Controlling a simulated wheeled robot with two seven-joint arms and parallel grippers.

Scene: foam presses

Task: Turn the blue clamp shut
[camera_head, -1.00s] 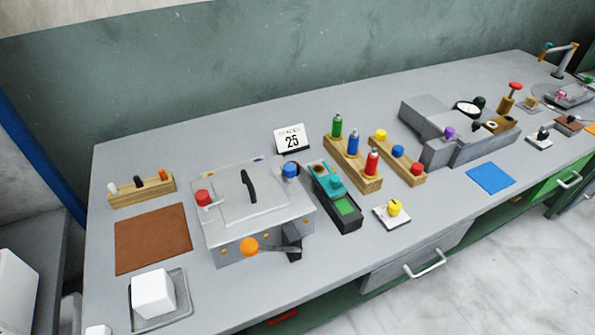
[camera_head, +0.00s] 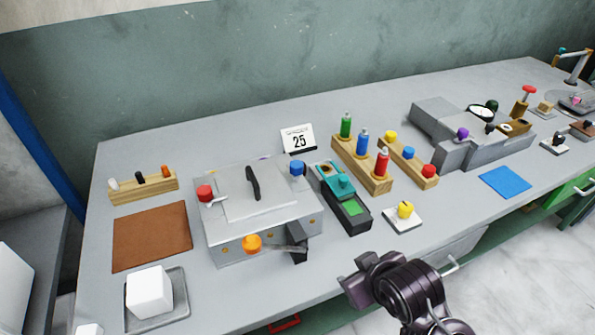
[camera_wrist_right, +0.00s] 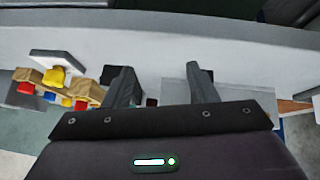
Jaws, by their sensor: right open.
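The blue clamp (camera_head: 297,168) is a small blue knob at the right back corner of the grey press box (camera_head: 262,225). Its exact turn is too small to tell. A red clamp (camera_head: 206,193) on a pale lever sits at the box's left side. My right gripper is open and empty in the right wrist view (camera_wrist_right: 161,78), with the table's edge beyond its fingers. In the head view my right arm is in front of the table, low and to the right of the press, apart from the blue clamp. My left gripper is out of view.
An orange ball-ended lever (camera_head: 252,243) sticks out at the press's front. A teal and black device (camera_head: 340,190) stands close right of the blue clamp. Wooden racks (camera_head: 360,165) hold coloured bottles and knobs further right. A calendar card (camera_head: 298,139) stands behind.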

